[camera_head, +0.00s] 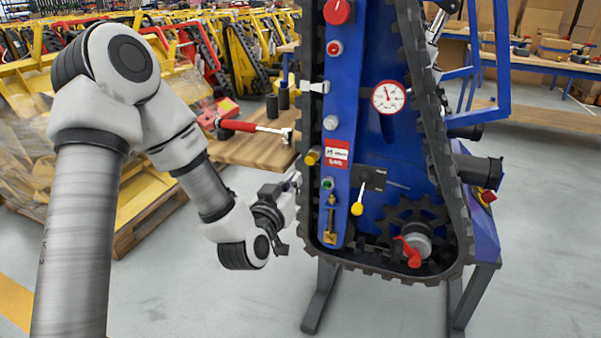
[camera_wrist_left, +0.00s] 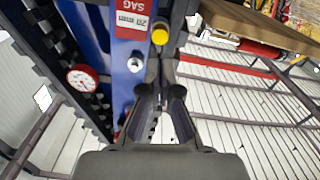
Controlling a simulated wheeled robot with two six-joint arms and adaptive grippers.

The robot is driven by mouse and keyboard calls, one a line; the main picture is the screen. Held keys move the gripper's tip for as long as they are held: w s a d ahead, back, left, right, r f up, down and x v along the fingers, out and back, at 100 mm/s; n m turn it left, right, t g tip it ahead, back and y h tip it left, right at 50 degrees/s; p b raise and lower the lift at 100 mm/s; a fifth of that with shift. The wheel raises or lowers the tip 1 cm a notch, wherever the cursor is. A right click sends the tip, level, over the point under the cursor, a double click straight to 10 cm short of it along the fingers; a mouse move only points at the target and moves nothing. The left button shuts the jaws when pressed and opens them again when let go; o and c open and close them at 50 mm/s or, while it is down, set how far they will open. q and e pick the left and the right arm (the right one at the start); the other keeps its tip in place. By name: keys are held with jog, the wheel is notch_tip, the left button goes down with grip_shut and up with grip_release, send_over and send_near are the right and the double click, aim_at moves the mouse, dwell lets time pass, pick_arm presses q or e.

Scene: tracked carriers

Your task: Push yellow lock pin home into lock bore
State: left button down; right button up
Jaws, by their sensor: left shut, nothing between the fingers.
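The yellow lock pin (camera_head: 313,156) shows as a round yellow knob at the left edge of the blue carrier plate (camera_head: 345,110), next to a red and white label. Its yellow end (camera_wrist_left: 160,36) also shows in the left wrist view, just beyond the fingertips. The lock bore cannot be made out; how deep the pin sits is unclear. My left gripper (camera_head: 294,182) is shut and empty, a little below and left of the pin. In the left wrist view its fingers (camera_wrist_left: 159,60) point toward the pin; whether they touch it is unclear. My right gripper is not in view.
A black track (camera_head: 410,60) runs around the carrier plate. A yellow-knobbed lever (camera_head: 357,208), a dial gauge (camera_head: 388,97) and a red handle (camera_head: 411,252) are on the carrier. A wooden bench (camera_head: 245,150) with a red-handled tool stands behind my left gripper.

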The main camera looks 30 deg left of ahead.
pick_arm(q)
jog(key=shift+v, duration=0.8)
